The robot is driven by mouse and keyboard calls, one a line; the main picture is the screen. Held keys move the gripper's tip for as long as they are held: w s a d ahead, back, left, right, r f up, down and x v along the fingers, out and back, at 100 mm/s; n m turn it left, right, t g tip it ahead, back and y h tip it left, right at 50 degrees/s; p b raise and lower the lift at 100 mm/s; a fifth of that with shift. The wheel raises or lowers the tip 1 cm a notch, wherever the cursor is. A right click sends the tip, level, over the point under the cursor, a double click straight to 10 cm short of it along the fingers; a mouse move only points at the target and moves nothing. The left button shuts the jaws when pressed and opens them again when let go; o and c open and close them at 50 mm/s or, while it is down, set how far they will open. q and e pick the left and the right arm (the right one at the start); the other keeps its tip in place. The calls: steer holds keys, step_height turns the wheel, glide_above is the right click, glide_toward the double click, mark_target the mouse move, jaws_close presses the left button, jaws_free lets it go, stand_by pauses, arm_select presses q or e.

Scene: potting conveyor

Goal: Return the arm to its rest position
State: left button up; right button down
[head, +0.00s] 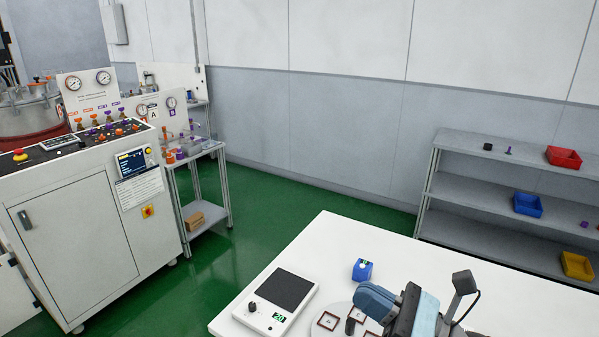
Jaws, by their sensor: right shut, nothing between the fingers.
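My right gripper (354,318) is at the bottom of the head view, over the front part of the white table (520,300). Its dark fingers look closed and hold nothing. The blue-grey and black housing behind it hides part of the table and of a pale round plate (340,310). I cannot tell how high the fingers are above the plate. My left gripper is not in view.
Shelves (500,195) with red (564,157), blue (528,204) and yellow bins (577,266) stand right. A control cabinet (80,220) stands left. Green floor lies between.

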steer(key=w+d+f+m+t+h, duration=0.1)
steer(key=d+f+m+t+h, duration=0.4)
steer(key=m, duration=0.6)
steer(key=d+f+m+h, duration=0.1)
steer(key=d+m+h, duration=0.3)
steer(key=m+h, duration=0.45)
steer(key=w+d+f+m+t+h, duration=0.1)
steer(key=d+f+m+t+h, duration=0.25)
steer(key=m, duration=0.95)
steer(key=s+d+f+m+g+h, duration=0.1)
steer(key=s+d+f+m+g, duration=0.1)
steer(key=s+f+m+g, duration=0.7)
steer(key=s+d+f+m+g+h, duration=0.1)
steer(key=s+d+f+m+g, duration=0.1)
steer(key=s+f+m+g, duration=0.65)
steer(key=w+a+f+n+t+y+b, duration=0.15)
steer(key=a+f+t+b, duration=0.3)
steer(key=f, duration=0.55)
steer(key=w+a+f+n+t+y+b, duration=0.1)
steer(key=w+a+f+n+t+b, duration=0.15)
steer(key=f+t+b, duration=0.6)
step_height(320, 180, up, 9)
steer(key=g+p, duration=0.3)
steer(key=p, duration=1.2)
steer(key=shift+s+d+r+p, duration=0.2)
steer(key=shift+s+p, duration=0.1)
steer(key=shift+p, duration=0.1)
steer(key=shift+y, duration=0.25)
